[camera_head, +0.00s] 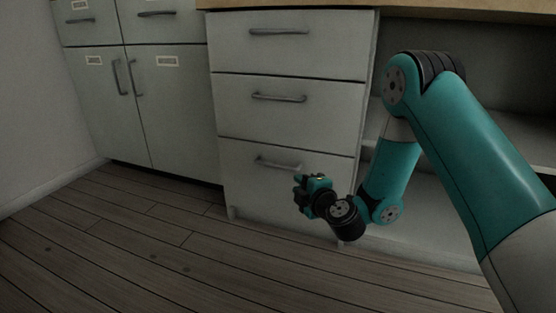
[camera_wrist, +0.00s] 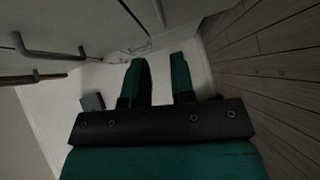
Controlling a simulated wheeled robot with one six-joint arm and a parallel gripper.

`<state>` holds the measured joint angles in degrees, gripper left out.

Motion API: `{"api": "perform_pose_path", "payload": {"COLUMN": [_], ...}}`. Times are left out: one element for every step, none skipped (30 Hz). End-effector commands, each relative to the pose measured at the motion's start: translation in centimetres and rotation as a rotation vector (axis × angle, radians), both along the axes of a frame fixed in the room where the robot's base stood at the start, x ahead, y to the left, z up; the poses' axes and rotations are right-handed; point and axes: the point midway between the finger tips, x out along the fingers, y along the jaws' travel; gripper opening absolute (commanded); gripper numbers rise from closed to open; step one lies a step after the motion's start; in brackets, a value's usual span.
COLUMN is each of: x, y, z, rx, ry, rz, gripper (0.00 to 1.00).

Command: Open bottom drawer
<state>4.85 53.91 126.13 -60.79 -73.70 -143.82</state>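The bottom drawer (camera_head: 258,195) is the lowest of three pale drawers in a cabinet, and its front looks flush with the cabinet. Its grey bar handle (camera_head: 277,164) is on the upper part of the front. My gripper (camera_head: 302,188) is in front of this drawer, a little below and right of the handle. In the wrist view my gripper (camera_wrist: 160,60) has its two fingers apart with nothing between them. A pale surface lies beyond the fingers. Bar handles show at the upper left (camera_wrist: 45,51) and top (camera_wrist: 158,12); I cannot tell which drawers they belong to.
The middle drawer (camera_head: 310,120) and top drawer (camera_head: 330,55) are above, each with a bar handle. A cabinet with doors (camera_head: 180,110) stands to the left. Open shelving (camera_head: 490,100) is at the right, behind my arm. The wooden floor (camera_head: 130,240) in front is clear.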

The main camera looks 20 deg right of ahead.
Motion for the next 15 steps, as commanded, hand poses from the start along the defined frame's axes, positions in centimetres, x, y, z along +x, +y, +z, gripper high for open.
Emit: {"api": "perform_pose_path", "payload": {"x": [0.6,0.9,1.3,1.6,1.9,2.2,2.5,2.8,3.2,3.6,3.9,4.3,4.7,5.0,5.4], "y": [0.2,0.2,0.3,0.3,0.4,0.5,0.5,0.6,0.7,0.8,0.9,1.0,1.0,1.0,1.1], "z": [0.8,0.8,0.7,0.6,0.6,0.5,0.5,0.5,0.3,0.2,0.2,0.1,0.1,0.0,0.0], "rx": [-0.002,-0.002,-0.002,-0.001,-0.002,-0.002,-0.001,-0.002,-0.002,-0.001,-0.002,-0.002,-0.001,-0.002,-0.002], "ry": [0.001,0.001,0.0,0.002,0.001,0.001,0.0,0.0,0.0,0.0,0.001,0.001,0.001,0.001,0.0], "rz": [0.003,0.003,0.002,0.002,0.003,0.003,0.003,0.003,0.005,0.006,0.007,0.007,0.006,0.006,0.005], "gripper": [0.23,0.23,0.23,0.23,0.23,0.23,0.23,0.23,0.23,0.23,0.23,0.23,0.23,0.23,0.23]}}
